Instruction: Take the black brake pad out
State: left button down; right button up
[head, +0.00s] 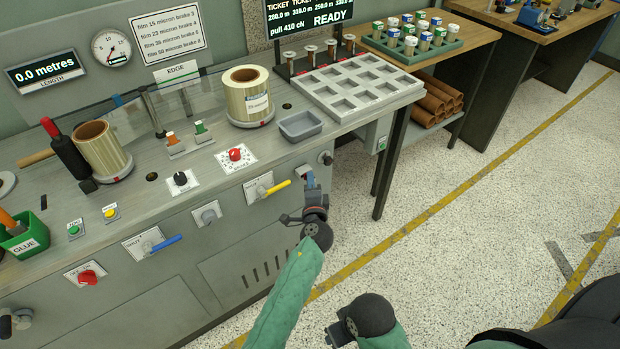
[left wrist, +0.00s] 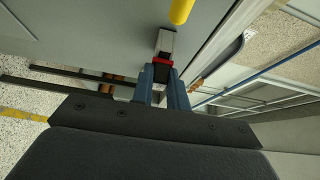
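A small black block with a red edge (left wrist: 161,60), which looks like the brake pad, sits at the end of a silver holder (left wrist: 165,41) in the left wrist view. My left gripper (left wrist: 160,74) has its two blue fingers on either side of this block. I cannot tell whether they press on it. In the head view my left gripper (head: 309,179) is at the front right corner of the machine, right of the yellow lever (head: 277,187); the pad is not clear there. My right gripper (head: 336,337) is low at the bottom of the head view, its fingers unclear.
The bench carries film rolls (head: 247,95), a grey tray (head: 300,125), a dark bottle (head: 66,150) and a green glue box (head: 24,240). A pale compartment tray (head: 410,92) lies beyond. A table leg (head: 388,165) stands right of my left gripper.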

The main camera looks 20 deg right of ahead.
pick_arm(q)
jog(key=shift+s, duration=0.1)
jog(key=s+d+b, duration=0.1)
jog(key=s+d, duration=0.1)
jog(key=s, duration=0.4)
dwell(1.3)
jog(key=shift+d, duration=0.1)
